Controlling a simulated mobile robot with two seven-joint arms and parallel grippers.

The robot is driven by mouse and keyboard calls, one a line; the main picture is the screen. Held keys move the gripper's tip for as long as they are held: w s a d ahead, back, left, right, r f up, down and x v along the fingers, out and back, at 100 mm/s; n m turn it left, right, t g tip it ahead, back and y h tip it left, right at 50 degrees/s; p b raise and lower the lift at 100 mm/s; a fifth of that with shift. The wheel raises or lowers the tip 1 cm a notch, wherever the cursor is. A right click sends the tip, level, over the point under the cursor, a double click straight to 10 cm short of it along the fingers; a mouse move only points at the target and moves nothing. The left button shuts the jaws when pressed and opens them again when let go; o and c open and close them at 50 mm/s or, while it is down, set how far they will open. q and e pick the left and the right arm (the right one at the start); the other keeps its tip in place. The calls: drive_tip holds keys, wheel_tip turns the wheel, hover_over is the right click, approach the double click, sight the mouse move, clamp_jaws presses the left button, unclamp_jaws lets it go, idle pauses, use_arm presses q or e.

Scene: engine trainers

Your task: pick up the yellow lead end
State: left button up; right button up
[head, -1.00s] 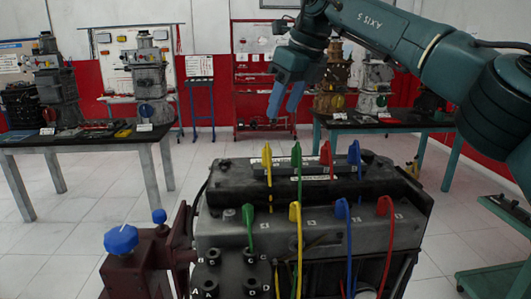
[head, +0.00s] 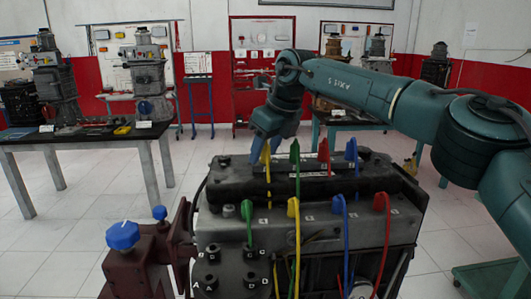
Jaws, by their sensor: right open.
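One yellow lead end (head: 266,152) stands upright in the back row on top of the dark engine trainer (head: 225,184). Another yellow lead end (head: 293,208) is in the front row, with its lead hanging down the front. My right gripper (head: 261,147) is open and points down at the back yellow lead end. Its blue fingers are right by that end and partly overlap it in the picture; I cannot tell whether they touch it. My left gripper is not in view.
Green (head: 295,152), red (head: 324,151) and blue (head: 351,149) lead ends stand to the right in the back row. More coloured ends line the front row. A blue knob (head: 122,235) is at the left. A table (head: 90,137) with engines is behind.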

clamp_jaws()
idle(0.4)
